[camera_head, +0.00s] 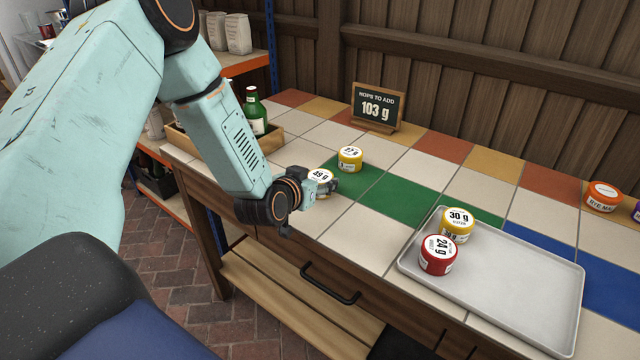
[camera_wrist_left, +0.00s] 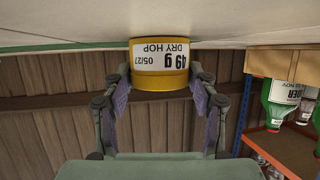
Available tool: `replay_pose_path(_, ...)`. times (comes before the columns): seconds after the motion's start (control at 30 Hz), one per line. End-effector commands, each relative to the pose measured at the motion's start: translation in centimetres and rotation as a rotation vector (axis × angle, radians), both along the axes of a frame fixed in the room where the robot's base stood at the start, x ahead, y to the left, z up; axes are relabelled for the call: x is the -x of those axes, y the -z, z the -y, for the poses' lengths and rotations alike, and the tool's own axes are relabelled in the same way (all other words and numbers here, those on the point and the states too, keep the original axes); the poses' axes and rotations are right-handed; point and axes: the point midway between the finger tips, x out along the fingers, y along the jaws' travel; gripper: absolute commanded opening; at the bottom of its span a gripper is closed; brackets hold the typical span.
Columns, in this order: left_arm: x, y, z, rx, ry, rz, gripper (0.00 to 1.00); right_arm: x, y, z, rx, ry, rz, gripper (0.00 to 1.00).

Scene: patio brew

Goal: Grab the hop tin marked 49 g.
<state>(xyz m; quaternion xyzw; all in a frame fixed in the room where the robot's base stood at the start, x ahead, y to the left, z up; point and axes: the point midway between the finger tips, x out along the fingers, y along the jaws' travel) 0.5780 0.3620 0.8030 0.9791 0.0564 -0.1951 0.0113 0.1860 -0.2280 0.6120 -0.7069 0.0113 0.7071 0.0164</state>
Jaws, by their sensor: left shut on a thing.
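The hop tin marked 49 g (camera_head: 320,175) is on the tiled table, partly hidden by my left gripper (camera_head: 322,187). In the left wrist view the yellow tin (camera_wrist_left: 160,82) appears upside down, its white label reading 49 g, DRY HOP and 05/27. My left gripper also shows in the left wrist view (camera_wrist_left: 158,88), with its two fingers closed on either side of the tin. I cannot tell whether the tin is lifted off the tiles. My right gripper is not in view.
A yellow 27 g tin (camera_head: 350,159) stands just behind the 49 g tin. A sign (camera_head: 377,107) reads 103 g. A wooden crate (camera_head: 270,140) holds a green bottle (camera_head: 254,112).

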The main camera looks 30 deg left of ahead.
Motion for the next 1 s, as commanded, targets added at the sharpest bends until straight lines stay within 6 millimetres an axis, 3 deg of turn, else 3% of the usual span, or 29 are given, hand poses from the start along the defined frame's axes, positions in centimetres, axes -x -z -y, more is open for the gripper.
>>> replay_pose_path(0.2, 0.0, 0.0, 0.0, 0.000, 0.000, 0.001, 0.26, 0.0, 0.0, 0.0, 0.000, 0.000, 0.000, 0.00)
replay_pose_path(0.47, 0.0, -0.5, 0.0, 0.000, 0.000, 0.002, 0.26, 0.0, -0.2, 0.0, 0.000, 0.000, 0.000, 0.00)
replay_pose_path(0.8, -0.1, -6.8, 0.0, 0.001, -0.002, 0.005, 0.26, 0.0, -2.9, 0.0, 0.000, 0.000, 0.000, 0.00)
replay_pose_path(1.0, 0.0, -9.5, 0.0, 0.001, 0.000, 0.003, 0.26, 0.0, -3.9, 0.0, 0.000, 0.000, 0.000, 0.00)
